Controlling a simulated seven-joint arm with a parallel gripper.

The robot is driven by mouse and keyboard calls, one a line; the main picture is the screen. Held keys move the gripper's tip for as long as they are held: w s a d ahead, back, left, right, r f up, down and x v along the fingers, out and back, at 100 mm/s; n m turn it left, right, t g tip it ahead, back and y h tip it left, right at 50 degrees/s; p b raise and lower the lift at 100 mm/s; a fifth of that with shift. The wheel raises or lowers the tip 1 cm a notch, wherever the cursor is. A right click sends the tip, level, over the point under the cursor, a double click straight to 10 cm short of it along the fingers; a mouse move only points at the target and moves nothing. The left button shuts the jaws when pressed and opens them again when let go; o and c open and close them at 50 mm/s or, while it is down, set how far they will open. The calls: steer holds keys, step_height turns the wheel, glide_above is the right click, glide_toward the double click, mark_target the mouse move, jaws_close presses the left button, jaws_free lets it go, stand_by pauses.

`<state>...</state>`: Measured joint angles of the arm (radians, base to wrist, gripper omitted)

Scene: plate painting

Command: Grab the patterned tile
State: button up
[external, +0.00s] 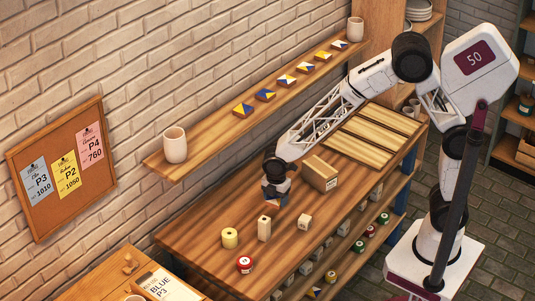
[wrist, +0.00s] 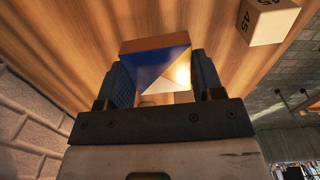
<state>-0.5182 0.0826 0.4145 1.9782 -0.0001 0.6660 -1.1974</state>
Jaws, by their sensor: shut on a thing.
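The patterned tile (wrist: 158,70) shows in the wrist view with blue, yellow and white triangles and a brown side edge. My gripper (wrist: 164,76) is shut on it, with one dark finger against each side. In the external view my gripper (external: 276,193) is over the wooden workbench (external: 200,243), left of the cardboard box. The tile is mostly hidden there by the fingers. I cannot tell whether the tile touches the bench.
Several similar tiles (external: 265,95) line the wall shelf between two cups (external: 175,145). On the bench stand a cardboard box (external: 320,173), a yellow roll (external: 229,238), a pale upright block (external: 264,228), a small cube (external: 305,221) and a red-and-white round item (external: 245,264).

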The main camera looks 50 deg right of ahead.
mark_target(276, 199)
steer(key=shift+r, duration=1.55)
